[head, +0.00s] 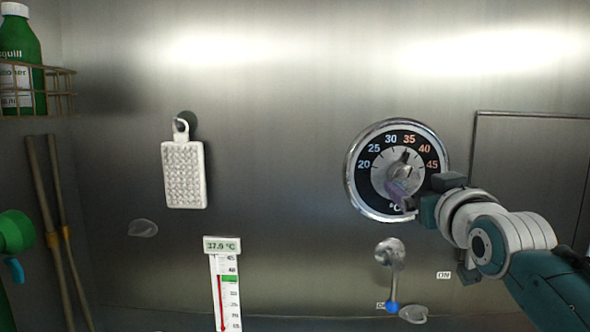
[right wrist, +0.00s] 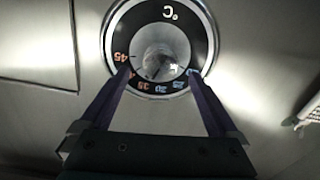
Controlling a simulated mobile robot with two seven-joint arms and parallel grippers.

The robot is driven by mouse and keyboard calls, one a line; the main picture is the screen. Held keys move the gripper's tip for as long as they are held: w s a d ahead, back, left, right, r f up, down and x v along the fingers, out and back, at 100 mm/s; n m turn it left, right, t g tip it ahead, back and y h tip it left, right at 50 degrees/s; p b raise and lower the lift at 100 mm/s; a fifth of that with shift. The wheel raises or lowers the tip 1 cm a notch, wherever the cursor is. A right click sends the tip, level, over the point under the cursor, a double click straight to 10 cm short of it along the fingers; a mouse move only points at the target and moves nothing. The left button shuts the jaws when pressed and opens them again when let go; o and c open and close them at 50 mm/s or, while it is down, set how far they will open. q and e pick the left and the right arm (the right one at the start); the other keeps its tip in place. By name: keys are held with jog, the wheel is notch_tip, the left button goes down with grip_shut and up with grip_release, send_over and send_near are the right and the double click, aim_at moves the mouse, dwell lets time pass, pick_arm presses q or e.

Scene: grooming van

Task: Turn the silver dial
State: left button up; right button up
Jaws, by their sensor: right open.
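The silver dial (head: 382,178) sits in the middle of a round black temperature scale (head: 361,189) on the steel wall, marked 20 to 45 and °C. Its pointer tip is near 35. My right gripper (head: 401,195) is in front of the lower part of the dial, coming from the right. In the right wrist view the dial (right wrist: 160,50) lies between the two purple fingers of the open gripper (right wrist: 163,72), and the scale appears upside down. Whether a finger touches the dial cannot be told. My left gripper is not in view.
A lever with a blue tip (head: 392,280) hangs below the dial. A thermometer (head: 229,295) reading 37.9 °C stands at the lower centre. A wire basket with a green bottle (head: 20,50) is upper left.

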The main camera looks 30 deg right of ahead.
aim_at(407, 180)
jog(key=shift+x, duration=2)
jog(key=shift+c, duration=0.3)
jog(key=c, duration=1.3)
jog(key=shift+n, duration=0.3)
jog(key=o, duration=1.4)
jog(key=shift+c, duration=0.2)
jog(key=shift+a, duration=0.1)
